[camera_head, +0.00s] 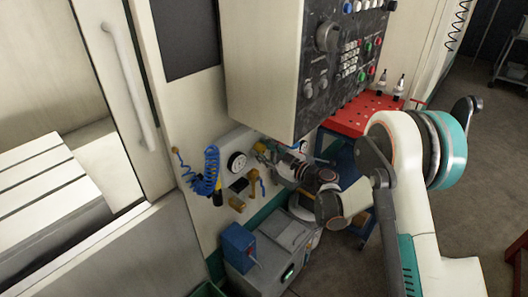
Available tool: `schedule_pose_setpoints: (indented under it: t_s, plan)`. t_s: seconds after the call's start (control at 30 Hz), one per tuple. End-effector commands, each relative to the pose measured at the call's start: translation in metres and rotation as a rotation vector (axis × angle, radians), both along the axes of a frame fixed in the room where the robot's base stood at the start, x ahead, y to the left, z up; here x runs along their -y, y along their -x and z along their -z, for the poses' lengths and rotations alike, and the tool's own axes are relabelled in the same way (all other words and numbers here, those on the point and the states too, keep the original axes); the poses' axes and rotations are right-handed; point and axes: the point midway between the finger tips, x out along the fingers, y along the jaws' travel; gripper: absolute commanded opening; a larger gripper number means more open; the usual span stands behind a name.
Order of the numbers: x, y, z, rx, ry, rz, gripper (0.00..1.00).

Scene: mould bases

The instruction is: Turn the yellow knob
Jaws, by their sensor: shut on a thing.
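The yellow knob (260,147) shows as a small yellow patch on the cream machine panel, right of a round gauge. My gripper (264,154) reaches in from the right and is shut on the yellow knob. The fingers hide most of the knob, so its turn angle cannot be read.
The round gauge (236,161), a blue coiled hose (207,172) and a yellowish valve handle (254,183) sit close by on the panel. A control box (262,60) overhangs above. A grey cabinet (272,255) with a blue box (237,246) stands below. A red tray (358,117) is behind my arm.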

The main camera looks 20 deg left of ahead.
Motion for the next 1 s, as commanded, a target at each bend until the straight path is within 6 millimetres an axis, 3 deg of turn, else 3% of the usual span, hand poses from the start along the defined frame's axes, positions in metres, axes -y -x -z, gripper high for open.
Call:
schedule_pose_setpoints:
  t_s: [0.5, 1.0]
  plan:
    - [0.0004, -0.0002, 0.0001, 0.324, 0.135, -0.001, 0.10]
    - [0.0004, -0.0002, 0.0002, 0.411, 0.171, -0.001, 0.10]
